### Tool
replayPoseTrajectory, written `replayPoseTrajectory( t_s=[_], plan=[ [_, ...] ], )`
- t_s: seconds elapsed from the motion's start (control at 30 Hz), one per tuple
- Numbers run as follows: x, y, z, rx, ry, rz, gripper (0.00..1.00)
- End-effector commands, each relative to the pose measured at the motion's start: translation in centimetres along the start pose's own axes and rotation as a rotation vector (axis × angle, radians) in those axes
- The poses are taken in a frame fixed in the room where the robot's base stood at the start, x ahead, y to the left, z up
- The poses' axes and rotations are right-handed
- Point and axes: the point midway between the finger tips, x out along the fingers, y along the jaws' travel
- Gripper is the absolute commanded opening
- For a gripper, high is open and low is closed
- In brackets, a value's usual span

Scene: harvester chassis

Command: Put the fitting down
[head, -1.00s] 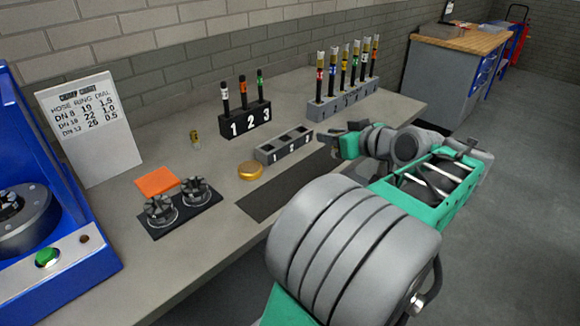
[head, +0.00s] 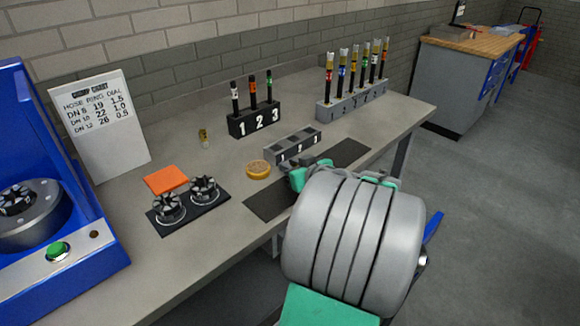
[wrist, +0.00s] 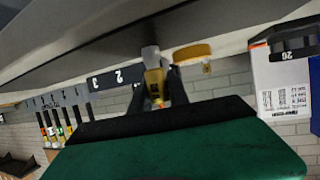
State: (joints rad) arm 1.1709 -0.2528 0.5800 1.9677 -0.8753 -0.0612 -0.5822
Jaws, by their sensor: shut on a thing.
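In the wrist view my gripper (wrist: 160,88) is shut on a small fitting (wrist: 153,76) with a silver-grey end and a yellow band. The picture is upside down there, and the silver end points at the bench surface. I cannot tell whether it touches. Another small brass-and-yellow fitting (head: 204,138) stands on the bench further back.
A grey numbered block (head: 292,146) and a brass disc (head: 258,169) are close to my arm. Behind are a black numbered holder (head: 254,123) and a grey rack (head: 352,101) with several hoses. Two dark ring tools stand on a black plate (head: 190,215) beside an orange pad (head: 166,180).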

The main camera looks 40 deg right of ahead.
Motion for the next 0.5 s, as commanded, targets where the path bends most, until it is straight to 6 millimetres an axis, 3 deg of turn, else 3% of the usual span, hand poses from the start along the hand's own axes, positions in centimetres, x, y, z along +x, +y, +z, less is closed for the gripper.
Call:
replayPoseTrajectory(
  t_s=[0.17, 0.2, 0.43, 0.5],
  plan=[
    [0.16, 0.02, 0.41, 0.000, 0.000, 0.000, 0.00],
    [0.09, 0.01, 0.25, 0.000, 0.000, 0.000, 0.25],
    [0.08, 0.01, 0.22, 0.000, 0.000, 0.000, 0.43],
    [0.08, 0.01, 0.22, 0.000, 0.000, 0.000, 0.43]
  ],
)
